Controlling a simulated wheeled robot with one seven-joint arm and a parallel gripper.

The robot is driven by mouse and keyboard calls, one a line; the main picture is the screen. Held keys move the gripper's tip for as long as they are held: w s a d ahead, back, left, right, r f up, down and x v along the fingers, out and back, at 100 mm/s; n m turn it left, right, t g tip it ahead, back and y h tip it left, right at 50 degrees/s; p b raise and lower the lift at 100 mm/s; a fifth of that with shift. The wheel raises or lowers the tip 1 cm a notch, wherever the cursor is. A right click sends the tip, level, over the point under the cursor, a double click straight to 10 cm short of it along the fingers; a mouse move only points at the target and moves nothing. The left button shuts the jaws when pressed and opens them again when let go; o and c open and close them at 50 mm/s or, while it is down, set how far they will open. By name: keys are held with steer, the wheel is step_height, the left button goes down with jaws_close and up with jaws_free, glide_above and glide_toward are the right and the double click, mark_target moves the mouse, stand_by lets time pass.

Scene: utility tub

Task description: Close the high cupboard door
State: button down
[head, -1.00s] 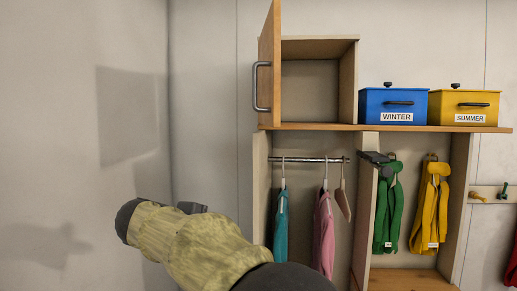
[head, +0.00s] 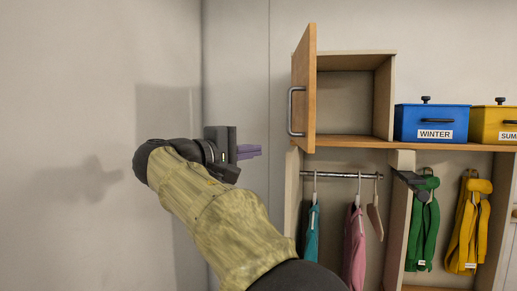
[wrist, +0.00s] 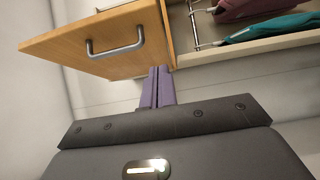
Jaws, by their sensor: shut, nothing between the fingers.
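The high cupboard (head: 346,97) is an open-fronted box on the shelf, empty inside. Its wooden door (head: 305,84) is hinged on the left and stands wide open toward me, with a grey bar handle (head: 291,111) on its outer face. In the wrist view the door (wrist: 95,45) and handle (wrist: 117,42) lie above my fingers. My gripper (head: 250,152) is left of the door and a little lower, apart from it in the head view. Its purple fingers (wrist: 157,86) are shut together with nothing between them. In the wrist view their tips appear close to the door's edge.
A blue WINTER box (head: 431,123) and a yellow SUMMER box (head: 494,125) stand on the shelf right of the cupboard. Below hang clothes on a rail (head: 340,175) and green (head: 423,225) and yellow (head: 468,228) garments. A bare wall is at left.

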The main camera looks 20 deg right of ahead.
steer(key=p, duration=0.3)
glide_toward(303, 146)
steer(key=w, duration=0.3)
steer(key=d, duration=0.2)
steer(key=s+d+p, duration=0.1)
steer(key=d, duration=0.1)
steer(key=shift+d+r, duration=0.1)
steer(key=shift+r, duration=0.1)
steer(key=shift+s+d, duration=0.3)
steer(key=shift+d, duration=0.1)
steer(key=shift+w+f, duration=0.15)
